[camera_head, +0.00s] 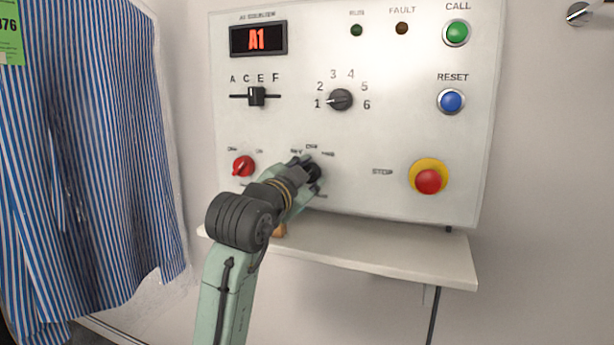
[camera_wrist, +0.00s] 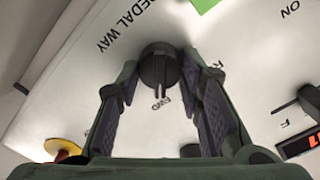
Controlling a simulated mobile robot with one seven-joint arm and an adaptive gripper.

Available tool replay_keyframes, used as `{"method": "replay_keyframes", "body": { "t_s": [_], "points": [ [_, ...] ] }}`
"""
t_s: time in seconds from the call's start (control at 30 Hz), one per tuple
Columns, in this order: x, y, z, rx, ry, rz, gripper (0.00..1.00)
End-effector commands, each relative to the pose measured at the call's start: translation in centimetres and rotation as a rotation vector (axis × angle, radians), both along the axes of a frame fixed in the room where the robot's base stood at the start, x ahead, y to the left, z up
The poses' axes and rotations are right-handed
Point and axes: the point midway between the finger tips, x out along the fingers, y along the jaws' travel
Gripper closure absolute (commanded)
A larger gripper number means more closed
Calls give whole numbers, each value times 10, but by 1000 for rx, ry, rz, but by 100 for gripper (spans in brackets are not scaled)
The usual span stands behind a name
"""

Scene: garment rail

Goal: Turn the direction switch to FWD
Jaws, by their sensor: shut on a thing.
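The direction switch is a round black knob low on the white control panel. It shows in the wrist view (camera_wrist: 158,66) between the two fingers of my gripper (camera_wrist: 160,75). Part of another label, likely REV, shows beside the right finger. The OFF label is hidden from the wrist camera. In the head view, my gripper (camera_head: 308,170) covers most of the switch, and the labels above it are small and blurred.
A white shelf (camera_head: 380,262) juts out below. A striped shirt (camera_head: 90,150) hangs at left.

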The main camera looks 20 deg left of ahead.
Motion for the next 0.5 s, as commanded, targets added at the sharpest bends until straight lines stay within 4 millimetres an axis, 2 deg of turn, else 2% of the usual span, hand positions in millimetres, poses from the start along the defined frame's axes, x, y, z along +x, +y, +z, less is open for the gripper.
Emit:
{"method": "replay_keyframes", "body": {
  "t_s": [0.07,0.1,0.37,0.5],
  "points": [
    [0,0,0,1,0,0,94],
    [0,0,0,1,0,0,65],
    [0,0,0,0,0,0,48],
    [0,0,0,0,0,0,47]
  ]
}}
